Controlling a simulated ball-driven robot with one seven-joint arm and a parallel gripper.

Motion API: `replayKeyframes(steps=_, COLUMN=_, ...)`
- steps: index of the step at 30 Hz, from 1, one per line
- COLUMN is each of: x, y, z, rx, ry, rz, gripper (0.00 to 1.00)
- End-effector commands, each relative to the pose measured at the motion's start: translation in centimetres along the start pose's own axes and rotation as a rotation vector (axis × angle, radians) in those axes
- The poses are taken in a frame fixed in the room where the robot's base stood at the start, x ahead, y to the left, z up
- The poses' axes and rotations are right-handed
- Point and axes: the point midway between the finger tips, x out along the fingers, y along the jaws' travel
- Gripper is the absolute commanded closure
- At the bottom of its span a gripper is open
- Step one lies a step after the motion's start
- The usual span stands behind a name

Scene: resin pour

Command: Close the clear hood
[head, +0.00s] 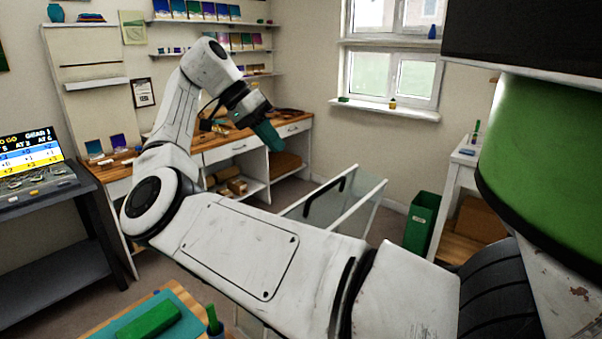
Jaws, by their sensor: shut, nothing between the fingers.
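The clear hood (316,207) shows in the middle of the head view, behind my arm's near link. It has see-through panels with white edges and a black bar handle (330,196). Its top edge slopes, and its lower part is hidden by my arm, so I cannot tell its exact angle. My gripper (268,137), teal-coloured, is at the far end of the arm, up and left of the hood. It points down and to the right, is shut, holds nothing, and appears apart from the handle.
A wooden-topped bench (222,152) runs along the back wall behind my gripper. A green bin (421,222) stands right of the hood, near a white shelf unit (455,180). A dark table with a display (35,165) is at left. A green block (148,319) lies at the bottom left.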

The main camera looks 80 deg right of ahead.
Motion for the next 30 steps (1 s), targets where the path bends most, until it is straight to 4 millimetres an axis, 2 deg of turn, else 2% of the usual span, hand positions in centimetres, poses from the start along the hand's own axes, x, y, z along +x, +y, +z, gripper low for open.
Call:
replayKeyframes(steps=5, x=2.3, y=0.0, z=0.0, rx=0.003, ry=0.001, rz=0.005, gripper=1.00)
replayKeyframes(steps=17, x=9.8, y=0.1, z=0.0, rx=0.001, ry=0.002, rz=0.004, gripper=1.00)
replayKeyframes(steps=24, x=11.0, y=2.6, z=-0.1, rx=0.002, ry=0.000, rz=0.001, gripper=1.00)
replayKeyframes(steps=30, x=11.5, y=3.5, z=0.0, rx=0.000, ry=0.000, rz=0.000, gripper=1.00)
